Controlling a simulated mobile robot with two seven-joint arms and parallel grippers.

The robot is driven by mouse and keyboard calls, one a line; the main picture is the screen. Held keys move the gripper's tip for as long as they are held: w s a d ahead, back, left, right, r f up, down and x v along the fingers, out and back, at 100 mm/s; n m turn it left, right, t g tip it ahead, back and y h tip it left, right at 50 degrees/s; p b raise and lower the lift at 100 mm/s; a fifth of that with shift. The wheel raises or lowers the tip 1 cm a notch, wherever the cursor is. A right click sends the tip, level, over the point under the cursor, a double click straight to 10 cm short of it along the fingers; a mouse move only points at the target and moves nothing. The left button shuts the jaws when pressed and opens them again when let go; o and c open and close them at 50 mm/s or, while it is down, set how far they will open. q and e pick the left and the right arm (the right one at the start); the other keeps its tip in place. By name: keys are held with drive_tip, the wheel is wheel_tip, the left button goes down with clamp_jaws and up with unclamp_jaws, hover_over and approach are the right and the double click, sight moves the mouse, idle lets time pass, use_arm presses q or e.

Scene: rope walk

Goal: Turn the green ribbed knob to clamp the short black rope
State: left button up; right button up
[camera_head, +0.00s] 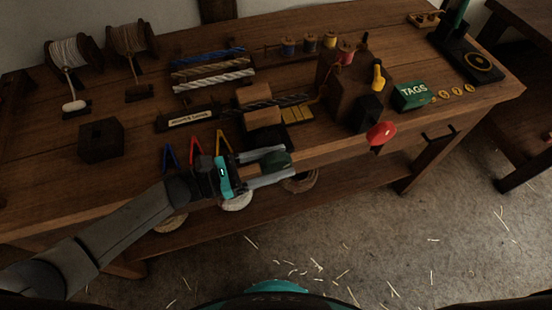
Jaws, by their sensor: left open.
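The green ribbed knob (277,161) is at the front edge of the workbench, below the wooden clamp. My left gripper (286,163) is open, with one finger above the knob and the other below it in the picture. I cannot tell whether either finger touches it. The short black rope (290,100) lies by the clamp's wooden blocks (263,117) and sticks out to the right. The gap between the blocks is hard to make out. My right gripper is not in view.
A dark wooden block stand (339,95) with a yellow handle stands to the right, with a red knob (381,133) at the bench edge. Blue, red and orange tools (195,146) are close above my left arm. A green TAGS box (411,95) sits further right.

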use_arm(q)
clamp_jaws()
idle(0.5)
